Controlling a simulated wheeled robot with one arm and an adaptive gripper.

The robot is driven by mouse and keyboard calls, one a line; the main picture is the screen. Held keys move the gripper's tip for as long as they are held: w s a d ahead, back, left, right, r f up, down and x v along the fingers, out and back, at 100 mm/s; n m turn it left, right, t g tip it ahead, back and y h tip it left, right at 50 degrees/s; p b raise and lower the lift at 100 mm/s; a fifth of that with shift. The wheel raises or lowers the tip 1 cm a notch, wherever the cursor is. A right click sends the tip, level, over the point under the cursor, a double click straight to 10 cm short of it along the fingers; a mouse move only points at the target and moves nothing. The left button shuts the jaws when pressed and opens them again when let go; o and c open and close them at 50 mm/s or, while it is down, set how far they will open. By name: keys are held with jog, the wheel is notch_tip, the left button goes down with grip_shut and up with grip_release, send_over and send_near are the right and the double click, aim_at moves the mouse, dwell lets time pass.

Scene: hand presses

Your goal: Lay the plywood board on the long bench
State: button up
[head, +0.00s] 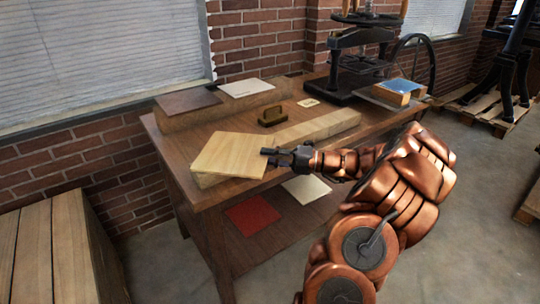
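The plywood board (228,154) is a pale, flat, square-cornered panel over the front left part of the long bench (172,132), a brown wooden worktable. The board covers the left end of a long pale wooden beam (318,127) on the bench top. I cannot tell whether it rests fully on the beam or is held just above it. My gripper (268,155) is at the board's right edge, its dark fingertips overlapping that edge. Whether the fingers are closed on it is not clear. My arm comes in from the right.
A red sheet (252,215) lies on the lower shelf. A slatted wooden surface (52,245) stands at lower left.

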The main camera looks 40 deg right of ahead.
jog(key=shift+o, duration=1)
jog(key=p+v, duration=0.1)
jog(key=v, duration=1.1)
jog(key=shift+a+r, duration=0.1)
jog(key=shift+r, duration=0.05)
